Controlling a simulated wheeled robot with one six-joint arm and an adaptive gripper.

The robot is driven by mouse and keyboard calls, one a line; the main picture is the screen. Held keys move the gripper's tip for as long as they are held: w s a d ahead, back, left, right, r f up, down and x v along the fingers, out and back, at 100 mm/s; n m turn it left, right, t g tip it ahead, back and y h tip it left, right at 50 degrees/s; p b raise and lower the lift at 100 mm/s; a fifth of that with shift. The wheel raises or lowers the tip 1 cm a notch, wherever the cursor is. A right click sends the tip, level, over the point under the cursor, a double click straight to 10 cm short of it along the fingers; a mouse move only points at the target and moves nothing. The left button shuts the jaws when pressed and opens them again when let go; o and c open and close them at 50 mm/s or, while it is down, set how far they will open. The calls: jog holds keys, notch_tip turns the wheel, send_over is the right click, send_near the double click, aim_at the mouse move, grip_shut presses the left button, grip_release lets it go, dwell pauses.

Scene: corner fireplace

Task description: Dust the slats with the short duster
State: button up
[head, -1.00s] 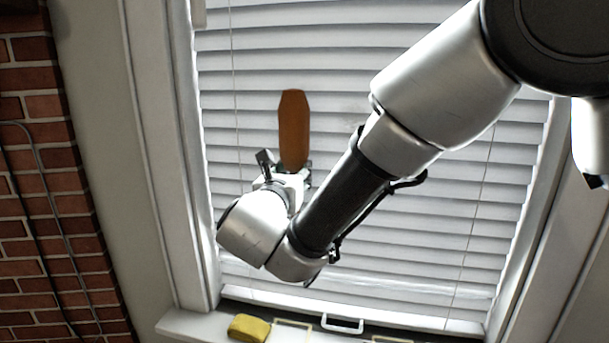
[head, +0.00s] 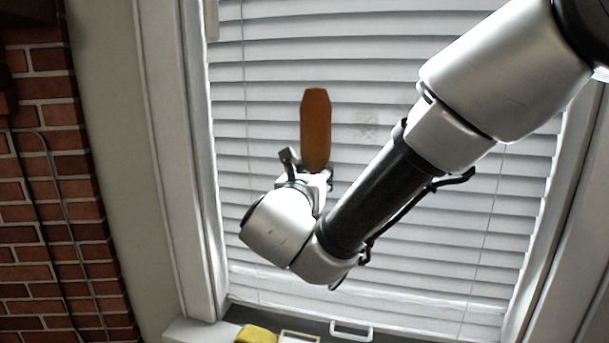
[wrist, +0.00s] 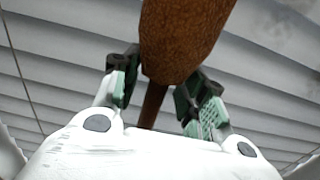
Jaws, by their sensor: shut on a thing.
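The short duster (head: 316,128) has a brown, elongated head with a tapered top. It stands upright in my gripper (head: 309,172), in front of the white blind slats (head: 430,225). In the wrist view my gripper (wrist: 160,98) is shut on the duster's thin brown handle, with the duster head (wrist: 183,38) just beyond the fingers. A faint greyish patch (head: 366,126) shows on the slats to the right of the duster head. I cannot tell whether the duster touches the slats.
A yellow block (head: 256,334), perhaps a sponge, lies on the white sill (head: 190,331) below, beside a pale frame outline (head: 299,337). A white handle (head: 351,330) is at the window's bottom. Thin blind cords hang at both sides. A brick wall (head: 52,190) is at left.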

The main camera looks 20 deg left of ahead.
jog(key=w+d+r, duration=0.2)
jog(key=d, duration=1.6)
jog(key=shift+w+r, duration=0.2)
jog(key=shift+w, duration=0.15)
jog(key=shift+s+a, duration=0.5)
jog(key=shift+a, duration=3)
jog(key=shift+s+a, duration=0.45)
jog(key=shift+a, duration=3.1)
jog(key=shift+s+a, duration=0.5)
jog(key=shift+a, duration=3)
jog(key=shift+c, duration=0.5)
jog(key=shift+s+d, duration=0.25)
jog(key=shift+s, duration=1.25)
jog(key=shift+s+d, duration=0.2)
jog(key=shift+s, duration=1.25)
